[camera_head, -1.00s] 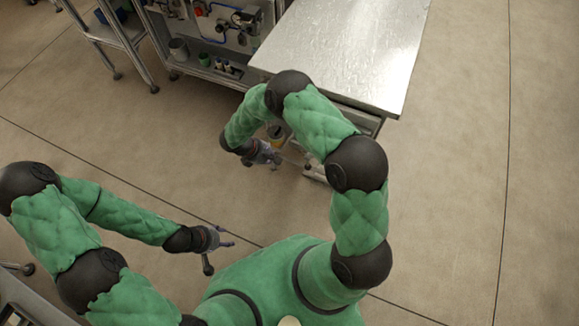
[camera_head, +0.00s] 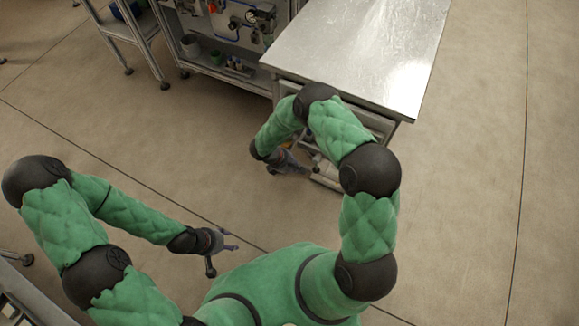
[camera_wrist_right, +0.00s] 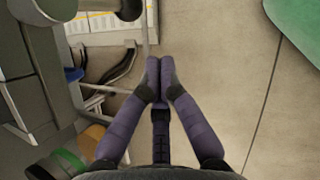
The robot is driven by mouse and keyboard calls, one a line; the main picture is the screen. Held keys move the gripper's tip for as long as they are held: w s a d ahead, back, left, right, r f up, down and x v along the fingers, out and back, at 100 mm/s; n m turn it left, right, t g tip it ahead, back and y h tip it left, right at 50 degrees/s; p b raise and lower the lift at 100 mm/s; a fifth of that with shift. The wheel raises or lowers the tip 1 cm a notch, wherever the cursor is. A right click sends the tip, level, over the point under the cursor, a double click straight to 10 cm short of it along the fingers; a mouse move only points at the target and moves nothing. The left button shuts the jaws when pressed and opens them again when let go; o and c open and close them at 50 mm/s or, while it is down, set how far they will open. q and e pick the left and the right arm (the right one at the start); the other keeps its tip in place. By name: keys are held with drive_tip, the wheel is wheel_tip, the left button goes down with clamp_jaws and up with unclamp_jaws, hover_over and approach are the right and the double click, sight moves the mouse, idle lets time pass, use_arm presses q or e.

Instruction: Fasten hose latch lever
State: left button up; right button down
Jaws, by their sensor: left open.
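I cannot pick out a hose latch lever in either view. A panel (camera_head: 243,35) with a blue hose and small fittings is at the top of the head view. My right gripper (camera_wrist_right: 160,72) has its purple fingers together at the tips, with nothing visible between them. In the head view the right gripper (camera_head: 292,166) is low beside the metal table's near-left corner, partly covered by my arm. My left gripper (camera_head: 226,245) is open and empty above bare floor at the lower middle, well away from the panel and table.
A metal-topped table (camera_head: 360,50) stands beyond my right arm. A shelf cart (camera_head: 128,30) is at upper left. In the right wrist view, green (camera_wrist_right: 68,160) and orange (camera_wrist_right: 92,138) round objects lie at lower left, and a dark curved strip (camera_wrist_right: 122,65) lies left of the fingertips. Open floor is right.

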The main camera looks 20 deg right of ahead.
sight(316, 166)
use_arm(q)
drive_tip(key=shift+f+b, duration=0.45)
drive_tip(key=shift+f, duration=0.2)
use_arm(e)
drive_tip(key=shift+s+d+f, duration=0.15)
drive_tip(key=shift+s+d, duration=0.2)
drive_tip(key=shift+d, duration=0.5)
drive_tip(key=shift+s+d+f, duration=0.1)
drive_tip(key=shift+s+d, duration=0.2)
drive_tip(key=shift+d, duration=0.55)
use_arm(q)
drive_tip(key=shift+d, duration=0.1)
use_arm(e)
drive_tip(key=shift+a, duration=0.1)
use_arm(q)
drive_tip(key=shift+w+d+r, duration=0.15)
drive_tip(key=shift+w+d, duration=0.2)
drive_tip(key=shift+d, duration=0.1)
use_arm(e)
drive_tip(key=shift+s+g+h, duration=0.1)
drive_tip(key=shift+g+h, duration=0.3)
drive_tip(key=shift+h, duration=0.1)
